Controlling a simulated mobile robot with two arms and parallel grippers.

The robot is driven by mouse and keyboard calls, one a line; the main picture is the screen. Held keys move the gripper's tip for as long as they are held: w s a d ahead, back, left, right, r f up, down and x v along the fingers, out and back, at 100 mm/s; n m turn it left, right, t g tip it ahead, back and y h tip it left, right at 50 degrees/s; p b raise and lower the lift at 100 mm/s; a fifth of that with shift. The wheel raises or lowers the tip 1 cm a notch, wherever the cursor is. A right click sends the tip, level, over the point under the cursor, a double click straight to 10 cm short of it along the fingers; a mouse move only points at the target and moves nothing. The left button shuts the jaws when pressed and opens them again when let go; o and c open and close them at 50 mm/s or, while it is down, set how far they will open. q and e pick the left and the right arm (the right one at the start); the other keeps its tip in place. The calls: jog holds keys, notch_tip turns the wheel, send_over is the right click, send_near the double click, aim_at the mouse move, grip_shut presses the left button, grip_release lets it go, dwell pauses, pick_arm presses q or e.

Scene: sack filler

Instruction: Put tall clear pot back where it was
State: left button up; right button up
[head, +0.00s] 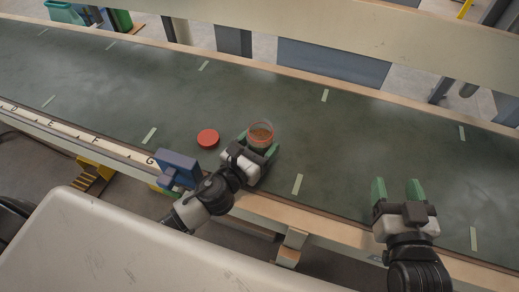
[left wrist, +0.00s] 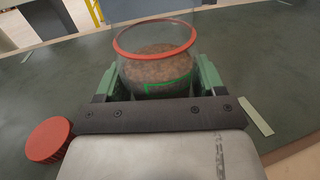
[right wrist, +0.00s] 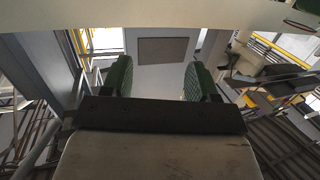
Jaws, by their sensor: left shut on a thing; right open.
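The tall clear pot (head: 261,134) has a red rim and brown contents. It stands upright at the green belt (head: 330,150), near its front edge. My left gripper (head: 260,148) is shut on the pot. In the left wrist view the pot (left wrist: 155,62) sits between the two green fingers (left wrist: 155,80); its base is hidden, so I cannot tell whether it touches the belt. My right gripper (head: 397,190) is open and empty over the belt's front edge at the right. The right wrist view also shows its fingers (right wrist: 158,80) apart with nothing between them.
A red round lid (head: 208,138) lies on the belt left of the pot; it also shows in the left wrist view (left wrist: 48,139). A blue block-like device (head: 178,168) is at the front rail. Pale tape marks (head: 297,184) dot the belt. Much of the belt is bare.

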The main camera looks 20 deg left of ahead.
pick_arm(q)
jog(key=shift+f+b, duration=0.45)
jog(key=shift+f, duration=0.4)
pick_arm(e)
jog(key=r+t, duration=0.2)
jog(key=r+t+y, duration=0.1)
jog(key=r, duration=0.1)
jog(key=shift+a+t, duration=0.3)
jog(key=shift+a, duration=0.05)
pick_arm(q)
jog(key=shift+f, duration=0.2)
jog(key=o, duration=0.9)
jog(key=shift+o, duration=0.2)
pick_arm(e)
jog(key=shift+r, duration=0.3)
pick_arm(q)
jog(key=shift+r, duration=0.1)
